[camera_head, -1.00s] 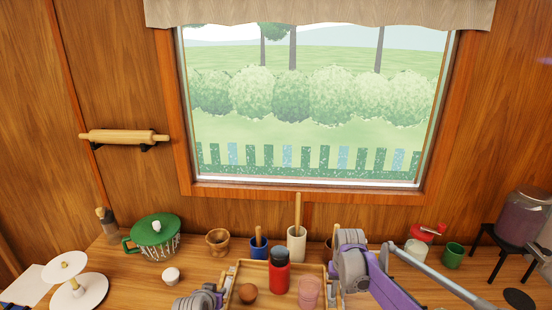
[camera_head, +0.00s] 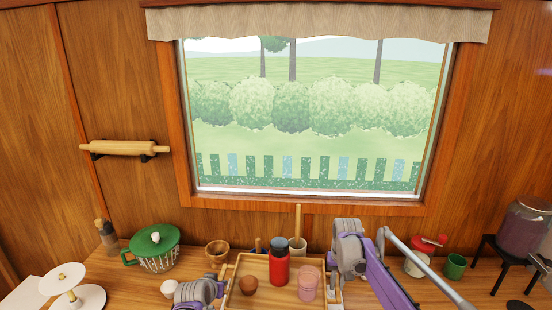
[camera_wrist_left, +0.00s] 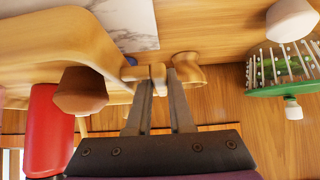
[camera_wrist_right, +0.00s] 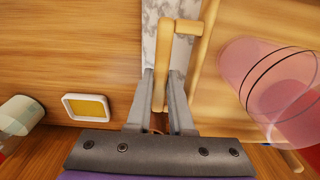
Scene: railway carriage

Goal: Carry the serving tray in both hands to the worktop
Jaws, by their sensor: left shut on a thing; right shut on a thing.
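The wooden serving tray (camera_head: 245,266) is held level between my grippers, low in the head view, and overlaps the worktop (camera_head: 128,288). It carries a red bottle with a dark lid (camera_head: 279,268), a brown round cup (camera_head: 248,285) and a pink tumbler (camera_head: 308,284). My left gripper (camera_wrist_left: 158,78) is shut on the tray's handle in the left wrist view. My right gripper (camera_wrist_right: 163,82) is shut on the opposite handle in the right wrist view. The tray's near edge is cut off in the head view. Its height over the worktop is unclear.
A marble slab (camera_wrist_right: 150,28) shows by the tray.

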